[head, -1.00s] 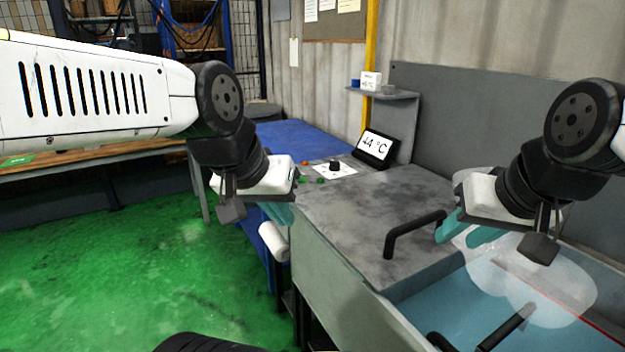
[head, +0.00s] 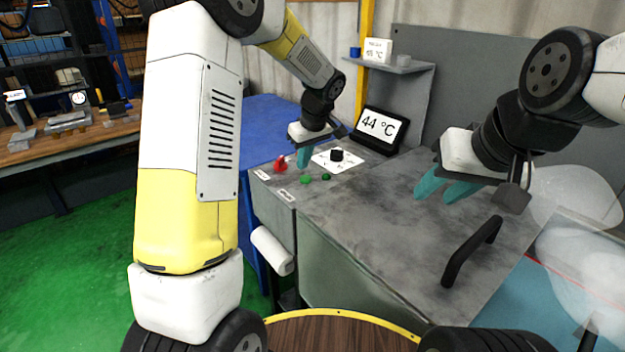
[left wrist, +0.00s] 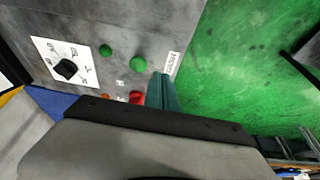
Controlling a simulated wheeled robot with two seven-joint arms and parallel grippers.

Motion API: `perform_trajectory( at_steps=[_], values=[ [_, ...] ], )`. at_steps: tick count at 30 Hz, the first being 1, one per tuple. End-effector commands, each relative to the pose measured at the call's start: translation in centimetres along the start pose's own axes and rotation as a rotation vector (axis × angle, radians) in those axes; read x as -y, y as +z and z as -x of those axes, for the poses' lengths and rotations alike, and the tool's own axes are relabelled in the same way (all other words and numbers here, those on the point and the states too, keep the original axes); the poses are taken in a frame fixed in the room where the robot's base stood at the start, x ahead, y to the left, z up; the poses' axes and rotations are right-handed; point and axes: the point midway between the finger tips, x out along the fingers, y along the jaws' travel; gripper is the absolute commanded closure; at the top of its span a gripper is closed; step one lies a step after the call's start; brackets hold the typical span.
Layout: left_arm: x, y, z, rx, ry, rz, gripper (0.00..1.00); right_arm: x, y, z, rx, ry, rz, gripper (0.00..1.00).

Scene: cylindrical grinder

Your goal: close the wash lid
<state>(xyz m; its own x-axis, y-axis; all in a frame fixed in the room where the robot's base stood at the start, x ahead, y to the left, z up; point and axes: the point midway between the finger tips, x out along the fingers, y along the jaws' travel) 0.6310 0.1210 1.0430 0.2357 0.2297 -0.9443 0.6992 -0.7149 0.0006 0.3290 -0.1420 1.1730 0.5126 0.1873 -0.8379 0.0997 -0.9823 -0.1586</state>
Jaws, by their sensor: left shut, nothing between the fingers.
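The grey wash lid (head: 400,215) with its black bar handle (head: 472,252) lies flat on the wash station. To its right, blue water (head: 535,292) in the tank is uncovered, with white steam puffs over it. My left gripper (head: 303,158) is shut and empty, over the control panel near the red button (head: 281,163). In the left wrist view its teal fingers (left wrist: 162,92) hang beside the red button (left wrist: 137,97); contact cannot be told. My right gripper (head: 436,191) is open and empty, above the lid, left of and behind the handle.
Two green buttons (head: 306,180) and a black dial (head: 336,155) sit on the panel. A display (head: 381,129) reading 44 °C stands behind. A shelf (head: 400,66) with small items is above. A round wooden top (head: 335,333) is at the front.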

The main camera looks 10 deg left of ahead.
Motion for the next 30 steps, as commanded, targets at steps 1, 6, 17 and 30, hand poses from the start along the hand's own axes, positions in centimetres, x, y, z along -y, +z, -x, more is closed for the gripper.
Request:
perform_trajectory(
  at_steps=[1,6,17,30],
  values=[
    [-0.2,0.0,-0.5,-0.001,-0.004,0.006,1.0,0.0,0.0,0.0,0.0,0.0,0.0,0.64],
    [-0.2,0.0,-2.4,-0.001,-0.008,0.011,1.0,0.0,0.0,0.0,0.0,0.0,0.0,0.64],
    [-0.1,0.1,-9.9,0.002,-0.008,0.009,1.0,0.0,0.0,0.0,0.0,0.0,0.0,0.64],
    [-0.3,3.7,-9.0,-0.002,-0.003,0.01,1.0,0.0,0.0,0.0,0.0,0.0,0.0,0.64]
  ],
)
